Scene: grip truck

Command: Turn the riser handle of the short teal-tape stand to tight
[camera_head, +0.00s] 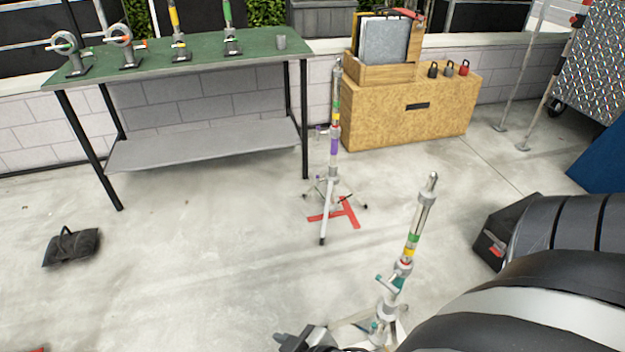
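The teal-tape stand (410,248) stands upright in the near foreground, right of centre. It has green, yellow and red bands above and teal tape lower on its column. A small grey handle (386,283) sticks out to the left from its collar. Its lower part is cut off by the bottom edge. My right arm comes in from the right and crosses the lower right corner. A dark jointed part at the bottom edge, left of the stand's base, may be my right gripper (305,341); its fingers are not clear. My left gripper is out of view.
A purple-tape stand (334,150) stands farther back beside red floor tape (350,213). A green-topped table (200,59) is at the back left, a wooden box (390,120) at the back. The floor between is clear.

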